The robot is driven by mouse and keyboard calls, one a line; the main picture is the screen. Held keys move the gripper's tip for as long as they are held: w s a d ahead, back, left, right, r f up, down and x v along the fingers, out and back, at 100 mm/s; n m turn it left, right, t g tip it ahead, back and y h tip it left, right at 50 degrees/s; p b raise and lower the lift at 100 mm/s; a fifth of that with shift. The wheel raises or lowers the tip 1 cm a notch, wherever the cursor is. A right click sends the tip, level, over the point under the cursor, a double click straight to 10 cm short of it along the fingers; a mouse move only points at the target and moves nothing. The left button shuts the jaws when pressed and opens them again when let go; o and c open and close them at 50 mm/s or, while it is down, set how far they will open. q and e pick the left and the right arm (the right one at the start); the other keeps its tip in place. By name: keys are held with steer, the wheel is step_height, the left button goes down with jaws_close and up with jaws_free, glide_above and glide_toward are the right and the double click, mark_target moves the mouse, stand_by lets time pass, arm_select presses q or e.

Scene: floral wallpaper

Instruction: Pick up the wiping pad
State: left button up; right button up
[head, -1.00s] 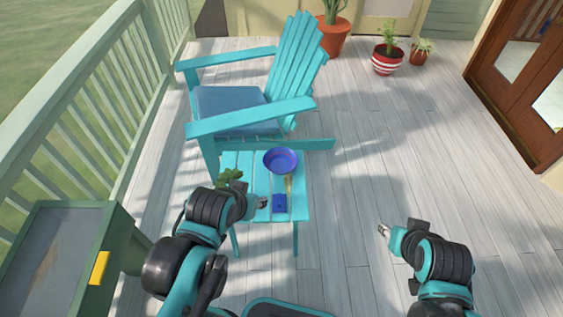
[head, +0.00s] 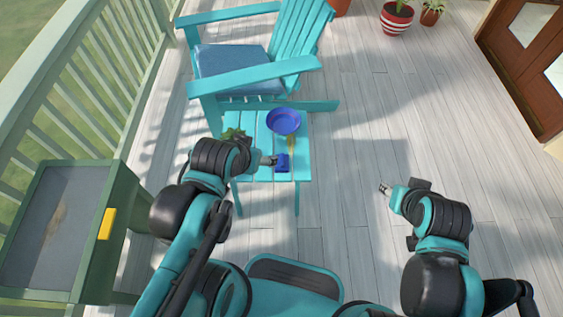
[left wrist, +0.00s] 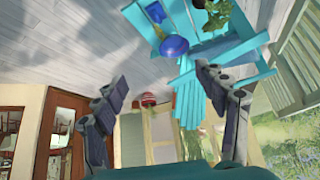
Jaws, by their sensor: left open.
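The wiping pad appears to be the small blue block (head: 283,163) near the front edge of the turquoise side table (head: 262,171); it also shows at the top of the left wrist view (left wrist: 155,12). My left gripper (head: 271,160) is just left of the pad in the head view, and whether they touch is unclear. Its fingers are spread wide and empty in the left wrist view (left wrist: 165,82). My right gripper (head: 384,188) is out over the deck, right of the table, too small to read its jaws.
A blue bowl (head: 284,121) stands on the table behind the pad, with a small yellowish item (head: 291,142) between them. A green plant (head: 233,134) is at the table's left. A turquoise chair (head: 290,66) stands behind. A green cabinet (head: 62,225) is at left. Deck at right is clear.

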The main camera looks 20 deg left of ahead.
arm_select(q)
steer(key=w+m+g, duration=0.1)
steer(key=w+m, duration=0.2)
steer(key=w, duration=0.3)
steer(key=m+g+b, duration=0.1)
steer(key=m+g, duration=0.5)
steer(key=m, duration=0.6)
glide_above(282, 158)
steer(key=f, duration=3.6)
steer(key=shift+s+f, duration=0.2)
steer(key=shift+f, duration=0.05)
steer(key=f+b, duration=0.1)
steer(key=f, duration=0.1)
steer(key=f+b, duration=0.1)
steer(key=f, duration=0.1)
steer(key=f+b, duration=0.1)
steer(key=shift+w+f, duration=0.25)
steer(key=shift+f, duration=0.15)
steer(key=shift+r, duration=0.1)
steer(key=c, duration=1.4)
steer(key=shift+o, duration=0.2)
